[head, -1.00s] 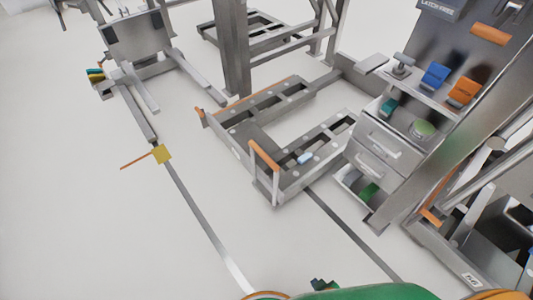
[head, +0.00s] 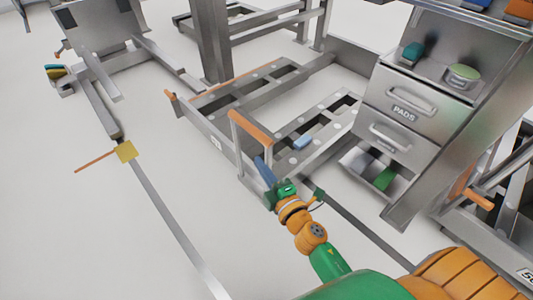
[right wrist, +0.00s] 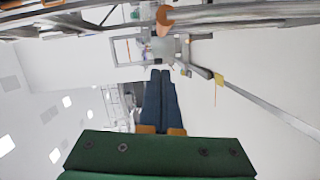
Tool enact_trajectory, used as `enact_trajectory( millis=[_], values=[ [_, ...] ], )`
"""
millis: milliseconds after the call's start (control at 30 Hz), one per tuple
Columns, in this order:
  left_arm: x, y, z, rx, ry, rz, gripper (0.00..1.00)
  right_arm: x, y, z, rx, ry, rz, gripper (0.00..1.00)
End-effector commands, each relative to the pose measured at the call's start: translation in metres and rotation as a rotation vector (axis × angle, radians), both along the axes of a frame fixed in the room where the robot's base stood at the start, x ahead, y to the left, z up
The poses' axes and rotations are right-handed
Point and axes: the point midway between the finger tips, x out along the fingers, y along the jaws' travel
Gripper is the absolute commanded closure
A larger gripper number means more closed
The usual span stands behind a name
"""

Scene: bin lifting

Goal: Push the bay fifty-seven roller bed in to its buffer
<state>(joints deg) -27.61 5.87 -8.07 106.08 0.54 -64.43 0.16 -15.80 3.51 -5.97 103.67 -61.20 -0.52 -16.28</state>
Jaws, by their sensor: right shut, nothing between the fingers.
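The roller bed is a low, U-shaped grey metal frame (head: 216,135) with balls or rollers along its two arms. A white label is on its near side, too small to read surely. An upright bracket with an orange grip (head: 250,128) stands at its near corner. A small pale blue piece (head: 303,142) lies on the right arm. My right gripper (head: 262,168) is shut and empty, its blue fingers beside the bed's near end, below the orange grip; I cannot tell if they touch. The right wrist view shows the shut fingers (right wrist: 160,78) and an orange piece (right wrist: 165,16) beyond them. My left gripper is out of view.
A drawer cabinet marked PADS (head: 413,112) stands right of the bed. A steel post (head: 211,45) stands behind it. A floor rail (head: 165,205) with a yellow block (head: 125,151) and orange rod runs at left. The left floor is clear.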

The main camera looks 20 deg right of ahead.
Motion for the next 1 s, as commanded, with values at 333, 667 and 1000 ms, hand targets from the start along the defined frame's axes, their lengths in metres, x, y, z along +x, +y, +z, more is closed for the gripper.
enact_trajectory(
  millis=[333,667,1000],
  values=[
    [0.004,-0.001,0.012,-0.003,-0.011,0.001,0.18,0.039,-0.027,-0.010,-0.001,0.001,-0.001,1.00],
    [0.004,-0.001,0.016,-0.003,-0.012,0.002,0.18,0.041,-0.034,-0.010,0.002,0.001,0.000,1.00],
    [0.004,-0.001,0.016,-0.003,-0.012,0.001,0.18,0.045,-0.045,-0.011,0.001,0.001,-0.001,1.00]
  ],
)
